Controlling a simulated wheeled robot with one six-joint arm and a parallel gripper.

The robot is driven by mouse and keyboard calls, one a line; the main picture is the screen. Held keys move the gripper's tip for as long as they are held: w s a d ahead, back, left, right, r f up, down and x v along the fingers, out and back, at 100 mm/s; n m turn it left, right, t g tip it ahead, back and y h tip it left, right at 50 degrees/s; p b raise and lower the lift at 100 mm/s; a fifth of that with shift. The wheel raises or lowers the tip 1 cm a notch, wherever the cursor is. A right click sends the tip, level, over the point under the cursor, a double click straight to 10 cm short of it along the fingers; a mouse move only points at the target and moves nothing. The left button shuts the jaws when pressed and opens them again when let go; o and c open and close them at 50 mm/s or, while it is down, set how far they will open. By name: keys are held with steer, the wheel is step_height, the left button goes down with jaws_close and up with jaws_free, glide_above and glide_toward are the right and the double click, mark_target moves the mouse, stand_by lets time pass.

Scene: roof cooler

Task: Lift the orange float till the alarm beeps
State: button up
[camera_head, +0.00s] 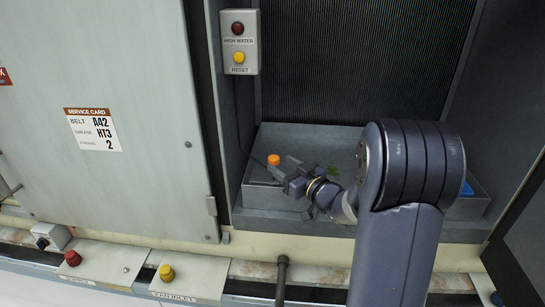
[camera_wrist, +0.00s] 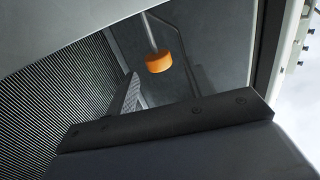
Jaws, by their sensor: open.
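The orange float (camera_head: 273,160) is a small short cylinder in the grey basin (camera_head: 300,138), near its left side. In the wrist view the float (camera_wrist: 158,62) sits at the end of a thin pale rod. My gripper (camera_head: 282,174) is open and close to the float, just in front of it and slightly right. I see no contact, and nothing shows between the jaws. One textured finger (camera_wrist: 130,96) shows below and left of the float in the wrist view. The HIGH WATER alarm box (camera_head: 239,42) has a dark red lamp (camera_head: 238,28) and a yellow reset button (camera_head: 239,57).
A large grey door panel (camera_head: 110,170) stands left of the basin. A black ribbed pad (camera_head: 365,60) rises behind it. The basin's front wall is close below my gripper.

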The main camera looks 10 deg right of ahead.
mark_target(277, 161)
steer(key=shift+p+x, duration=0.4)
steer(key=shift+x, duration=2)
jaws_close()
